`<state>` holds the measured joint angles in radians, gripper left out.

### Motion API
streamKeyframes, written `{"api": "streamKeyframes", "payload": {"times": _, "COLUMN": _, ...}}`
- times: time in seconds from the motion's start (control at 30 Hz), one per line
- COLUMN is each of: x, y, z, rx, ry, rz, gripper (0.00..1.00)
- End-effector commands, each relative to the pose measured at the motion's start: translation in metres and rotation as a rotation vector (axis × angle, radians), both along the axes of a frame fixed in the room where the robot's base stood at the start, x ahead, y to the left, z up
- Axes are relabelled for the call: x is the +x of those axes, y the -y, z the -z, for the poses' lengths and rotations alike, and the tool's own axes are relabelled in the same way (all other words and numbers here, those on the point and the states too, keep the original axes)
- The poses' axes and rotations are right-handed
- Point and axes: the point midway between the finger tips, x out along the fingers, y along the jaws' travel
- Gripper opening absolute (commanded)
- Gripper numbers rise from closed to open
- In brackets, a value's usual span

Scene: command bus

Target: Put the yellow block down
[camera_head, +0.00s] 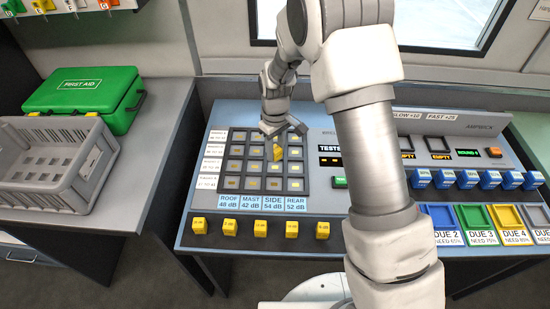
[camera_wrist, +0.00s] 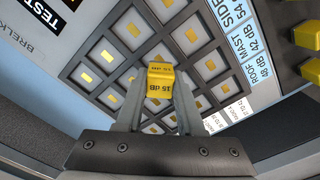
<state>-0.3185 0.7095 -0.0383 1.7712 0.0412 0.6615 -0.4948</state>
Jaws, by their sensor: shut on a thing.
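My gripper (camera_head: 281,134) is shut on a yellow block (camera_head: 278,153). In the wrist view the gripper (camera_wrist: 158,98) has the yellow block (camera_wrist: 160,82), marked "15 dB", between its two fingers. The block is over the dark grid panel (camera_head: 264,184) on the console, above the middle rows near the SIDE column. The grid's square cells show yellow centres. I cannot tell whether the block touches a cell. The arm and gripper hide part of the grid's upper rows.
Several more yellow blocks (camera_head: 261,229) stand along the console's front edge. Blue blocks (camera_head: 488,179) line the right side, above coloured trays (camera_head: 477,217). A grey crate (camera_head: 60,196) and a green first aid case (camera_head: 85,92) stand on the left bench.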

Motion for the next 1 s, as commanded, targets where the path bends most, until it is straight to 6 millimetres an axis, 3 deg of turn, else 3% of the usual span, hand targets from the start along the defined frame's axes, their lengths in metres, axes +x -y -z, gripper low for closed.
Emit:
{"api": "streamKeyframes", "payload": {"times": 0.33, "x": 0.000, "y": -0.001, "z": 0.039, "rx": -0.001, "ry": -0.001, "rz": -0.001, "gripper": 0.00}}
{"api": "streamKeyframes", "payload": {"times": 0.73, "x": 0.001, "y": -0.001, "z": 0.046, "rx": 0.000, "ry": 0.000, "rz": 0.000, "gripper": 0.00}}
{"api": "streamKeyframes", "payload": {"times": 0.77, "x": 0.001, "y": -0.001, "z": 0.045, "rx": -0.001, "ry": 0.001, "rz": 0.000, "gripper": 0.40}}
{"api": "streamKeyframes", "payload": {"times": 0.9, "x": 0.001, "y": -0.001, "z": 0.044, "rx": 0.000, "ry": 0.000, "rz": 0.000, "gripper": 0.66}}
{"api": "streamKeyframes", "payload": {"times": 1.0, "x": 0.000, "y": -0.001, "z": 0.044, "rx": 0.000, "ry": 0.000, "rz": 0.000, "gripper": 0.67}}
